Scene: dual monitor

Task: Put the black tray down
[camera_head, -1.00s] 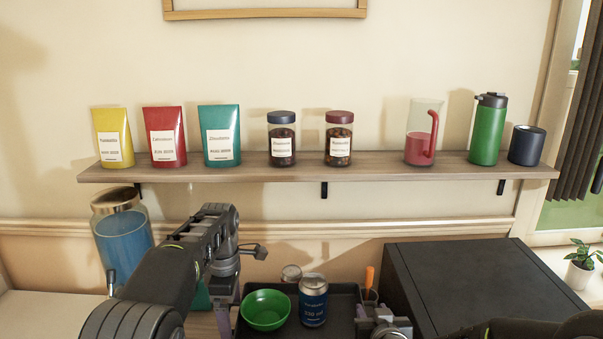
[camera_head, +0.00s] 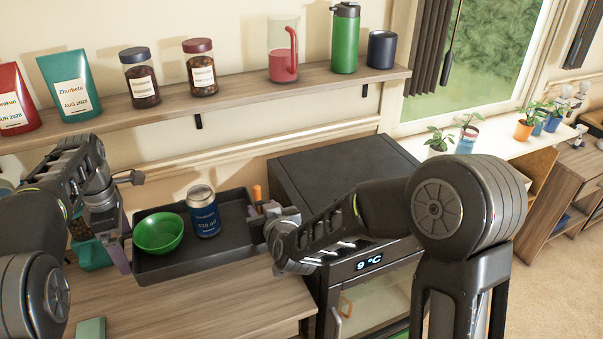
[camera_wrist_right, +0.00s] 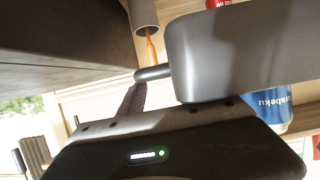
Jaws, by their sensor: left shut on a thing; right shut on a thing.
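The black tray (camera_head: 226,252) is at the left of the head view, over or on the wooden counter; I cannot tell whether its underside touches. A green bowl (camera_head: 158,234) and a blue can (camera_head: 203,212) stand upright on it. My left gripper (camera_head: 122,246) is shut on the tray's left end. My right gripper (camera_head: 264,222) is shut on its right end, with the fingers partly hidden by the wrist. The right wrist view shows the blue can (camera_wrist_right: 274,108) close by, partly covered.
A black cooler (camera_head: 340,160) reading 9 °C stands right of the tray. An orange-handled thing (camera_head: 257,192) is behind the tray's right end. A shelf (camera_head: 230,96) with jars and bags is above. Bare counter (camera_head: 215,305) lies in front; a green block (camera_head: 90,328) is at front left.

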